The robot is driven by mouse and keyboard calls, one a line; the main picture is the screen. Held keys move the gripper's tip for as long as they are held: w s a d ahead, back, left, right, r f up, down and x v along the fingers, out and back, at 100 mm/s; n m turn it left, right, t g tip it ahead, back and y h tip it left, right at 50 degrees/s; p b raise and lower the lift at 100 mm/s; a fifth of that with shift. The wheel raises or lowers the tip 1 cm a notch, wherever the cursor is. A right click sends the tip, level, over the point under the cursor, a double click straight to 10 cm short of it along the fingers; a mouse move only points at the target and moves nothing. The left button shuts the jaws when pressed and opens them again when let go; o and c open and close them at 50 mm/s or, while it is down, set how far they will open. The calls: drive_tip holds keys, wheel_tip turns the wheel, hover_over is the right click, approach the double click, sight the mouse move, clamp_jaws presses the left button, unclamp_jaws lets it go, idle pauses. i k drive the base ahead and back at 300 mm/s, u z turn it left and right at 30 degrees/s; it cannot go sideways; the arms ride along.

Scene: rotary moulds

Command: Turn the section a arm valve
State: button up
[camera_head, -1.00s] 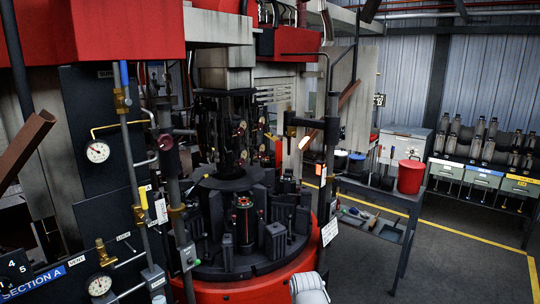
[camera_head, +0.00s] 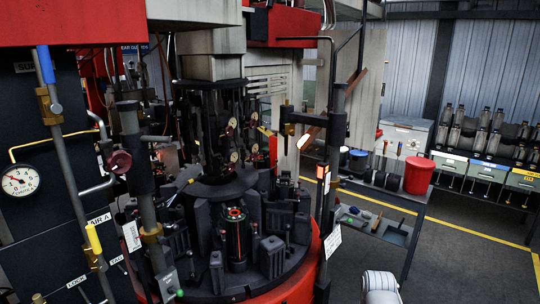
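A pipe stands at the left with two lever valves. The upper valve has a blue handle (camera_head: 45,65), pointing up along the pipe, and a brass body (camera_head: 48,105). The lower valve has a yellow handle (camera_head: 94,238), also lying roughly along the pipe, and brass fittings. A tag ending in "AIR A" (camera_head: 98,220) is beside the yellow handle, partly hidden by the pipe. I cannot tell from the labels which one is the arm valve. My gripper is not in view; a white rounded part of my arm (camera_head: 380,287) shows at the bottom edge, well right of the valves.
A pressure gauge (camera_head: 20,181) is at the left. The round mould machine (camera_head: 237,235) with dark moulds fills the middle. A post (camera_head: 329,160) stands at its right. A bench with a red bucket (camera_head: 418,175) is further right. The grey floor (camera_head: 480,245) at right is clear.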

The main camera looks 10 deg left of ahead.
sight(253, 157)
drive_tip(key=u, duration=0.1)
drive_tip(key=i, duration=0.9)
drive_tip(key=u, duration=0.75)
